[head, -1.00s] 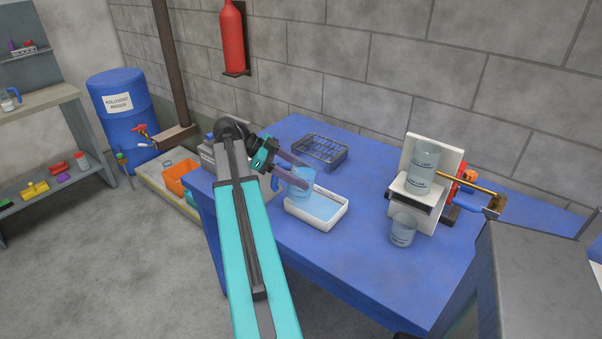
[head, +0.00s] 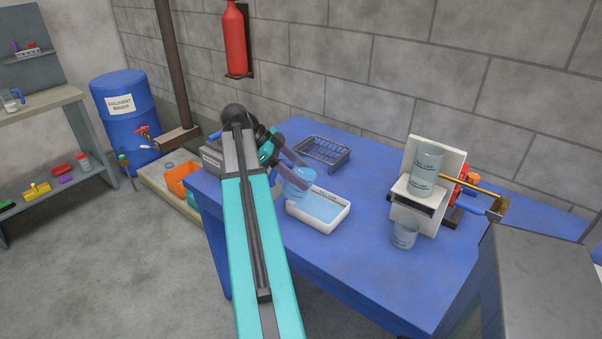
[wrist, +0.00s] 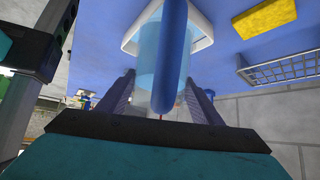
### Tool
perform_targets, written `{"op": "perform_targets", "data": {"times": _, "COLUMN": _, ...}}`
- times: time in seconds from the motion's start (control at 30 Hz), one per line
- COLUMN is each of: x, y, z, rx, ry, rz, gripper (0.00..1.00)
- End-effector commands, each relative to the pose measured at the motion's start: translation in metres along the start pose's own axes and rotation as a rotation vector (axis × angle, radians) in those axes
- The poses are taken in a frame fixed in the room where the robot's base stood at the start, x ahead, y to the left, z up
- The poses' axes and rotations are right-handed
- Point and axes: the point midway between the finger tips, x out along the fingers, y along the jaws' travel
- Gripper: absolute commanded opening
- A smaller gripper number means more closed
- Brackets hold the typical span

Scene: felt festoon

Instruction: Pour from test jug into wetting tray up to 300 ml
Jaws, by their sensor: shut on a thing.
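The test jug (head: 299,182) is see-through blue and sits in my gripper (head: 293,172), at the back left edge of the wetting tray. In the wrist view the jug's thick blue handle (wrist: 172,50) is between my two grey fingers, with the clear jug body behind it. The wetting tray (head: 318,229) is a white rectangular tray on the blue table, with pale blue liquid covering its floor. Its white rim (wrist: 130,38) shows behind the jug in the wrist view. I cannot read the liquid level or see a stream.
A wire rack (head: 322,151) stands behind the tray. Right of it are a white stand (head: 408,212) bearing a clear beaker (head: 426,170), a brass rod (head: 470,190) and another beaker (head: 405,234). A yellow block (wrist: 265,18) shows in the wrist view. The front blue tabletop (head: 345,270) is clear.

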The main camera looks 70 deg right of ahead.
Motion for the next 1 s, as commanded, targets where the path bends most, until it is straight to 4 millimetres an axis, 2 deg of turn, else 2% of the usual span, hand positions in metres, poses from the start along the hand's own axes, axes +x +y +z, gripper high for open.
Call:
{"op": "perform_targets", "data": {"times": 0.6, "x": -0.0019, "y": -0.0002, "z": -0.0017, "rx": 0.002, "ry": -0.193, "rz": -0.001, "gripper": 0.22}}
{"op": "perform_targets", "data": {"times": 1.0, "x": -0.0022, "y": -0.0002, "z": -0.0011, "rx": 0.001, "ry": -0.205, "rz": -0.001, "gripper": 0.22}}
